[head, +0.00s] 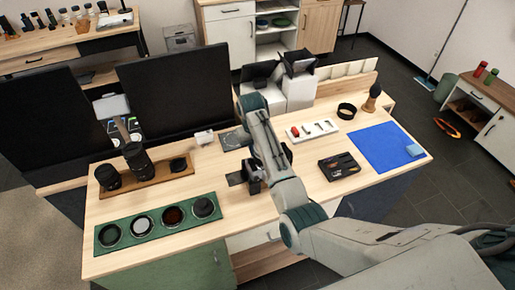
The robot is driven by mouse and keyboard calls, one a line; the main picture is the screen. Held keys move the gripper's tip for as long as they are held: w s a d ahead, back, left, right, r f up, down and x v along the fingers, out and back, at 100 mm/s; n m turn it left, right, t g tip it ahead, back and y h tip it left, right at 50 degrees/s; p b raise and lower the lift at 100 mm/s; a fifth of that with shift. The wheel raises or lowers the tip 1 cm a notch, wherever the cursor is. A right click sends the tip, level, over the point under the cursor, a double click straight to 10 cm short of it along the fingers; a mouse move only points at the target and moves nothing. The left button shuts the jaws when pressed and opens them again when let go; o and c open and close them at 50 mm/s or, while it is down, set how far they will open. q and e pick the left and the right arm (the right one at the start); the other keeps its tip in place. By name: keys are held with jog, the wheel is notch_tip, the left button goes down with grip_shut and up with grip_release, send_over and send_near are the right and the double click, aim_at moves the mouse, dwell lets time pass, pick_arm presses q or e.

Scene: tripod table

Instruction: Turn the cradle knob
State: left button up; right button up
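A small black device (237,179), which looks like the cradle, stands on the wooden table (290,188) near its front middle. It is partly covered by my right arm (268,150), which comes in from the lower right and reaches over the table. I cannot make out a knob on the device. My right gripper is hidden or merges with the dark parts behind the forearm, so its fingers and any contact with the device cannot be told. My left arm and gripper are not in view.
A green tray (157,246) with several round lens items lies at the left. Lenses stand on a wooden board (150,182). A black box (338,166), a blue mat (382,152) and a white tray (325,136) lie to the right. Dark screens (175,100) rise behind.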

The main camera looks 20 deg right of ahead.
jog(key=shift+y, duration=0.3)
jog(key=shift+d+y+p, duration=0.2)
jog(key=shift+y+p, duration=0.4)
jog(key=shift+p, duration=0.25)
jog(key=shift+y, duration=0.5)
jog(key=o, duration=0.7)
jog(key=shift+p, duration=0.3)
